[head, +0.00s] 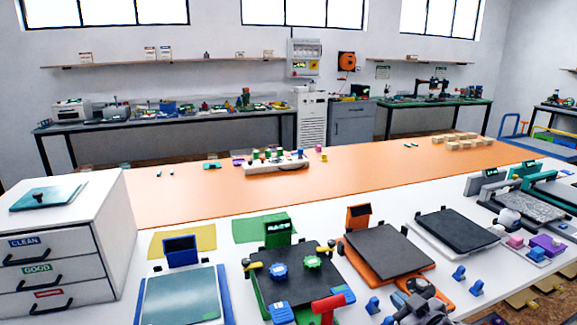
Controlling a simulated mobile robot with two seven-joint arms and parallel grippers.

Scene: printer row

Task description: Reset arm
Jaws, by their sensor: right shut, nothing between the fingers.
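My right gripper (420,302) is at the bottom edge of the head view, right of centre, partly cut off by the frame. It is dark grey, shut and empty. It is in front of the orange printer (385,250) with a dark bed, over the white bench. My left gripper is not in view.
A green printer (290,278) with blue and green knobs stands left of the orange one. A blue printer (182,295) and a white drawer cabinet (60,235) are further left. Small blue clips (459,272) lie near my right gripper. The orange strip (200,190) behind is mostly clear.

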